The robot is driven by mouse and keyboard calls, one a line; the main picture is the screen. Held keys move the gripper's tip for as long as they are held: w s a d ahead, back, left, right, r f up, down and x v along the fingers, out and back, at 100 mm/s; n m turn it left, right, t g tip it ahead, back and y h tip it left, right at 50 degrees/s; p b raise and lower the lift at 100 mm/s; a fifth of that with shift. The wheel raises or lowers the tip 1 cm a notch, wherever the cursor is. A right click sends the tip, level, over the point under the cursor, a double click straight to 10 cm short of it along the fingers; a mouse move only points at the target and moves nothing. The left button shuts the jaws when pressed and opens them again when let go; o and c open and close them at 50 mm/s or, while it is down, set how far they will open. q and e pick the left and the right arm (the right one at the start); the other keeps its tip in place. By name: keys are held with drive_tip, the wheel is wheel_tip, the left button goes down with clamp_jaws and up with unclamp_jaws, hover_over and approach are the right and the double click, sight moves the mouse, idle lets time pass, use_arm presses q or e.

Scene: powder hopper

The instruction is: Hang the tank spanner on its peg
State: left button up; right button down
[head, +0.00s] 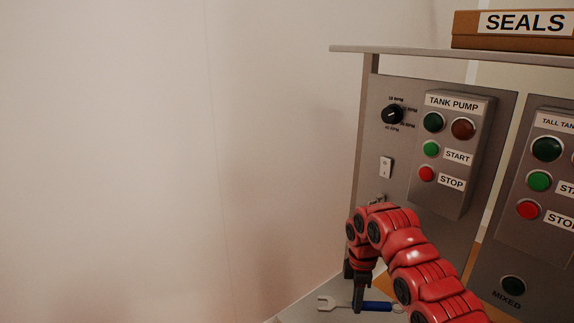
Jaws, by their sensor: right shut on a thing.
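The tank spanner (378,306) has a grey open-ended head to the left and a blue handle to the right. It lies level, low in the head view, over the pale ledge at the foot of the panel. My right gripper (358,302) points down and is shut on the spanner between head and handle. I cannot tell whether the spanner touches the ledge. A small metal fitting (382,199), perhaps the peg, shows on the panel just above my red right arm, which partly hides it. My left gripper is not in view.
The tank pump box (452,152) with lamps and buttons juts from the grey panel. A black dial (392,115) and a white switch (386,167) sit to its left. A second control box (545,190) stands right. A seals box (510,30) rests on the top shelf. The left side is bare wall.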

drive_tip(key=m, duration=0.3)
drive_tip(key=r+m, duration=0.1)
drive_tip(key=m, duration=0.1)
drive_tip(key=shift+w+a+b, duration=0.15)
drive_tip(key=shift+w+b, duration=0.15)
drive_tip(key=shift+b, duration=0.05)
drive_tip(key=m, duration=0.3)
drive_tip(key=shift+a+r, duration=0.15)
drive_tip(key=shift+r, duration=0.05)
drive_tip(key=m, duration=0.3)
drive_tip(key=r+m, duration=0.1)
drive_tip(key=m, duration=0.1)
drive_tip(key=a+r+m+b, duration=0.1)
drive_tip(key=m, duration=0.2)
drive_tip(key=shift+w+m, duration=0.3)
drive_tip(key=shift+w+r, duration=0.1)
drive_tip(key=shift+a, duration=0.1)
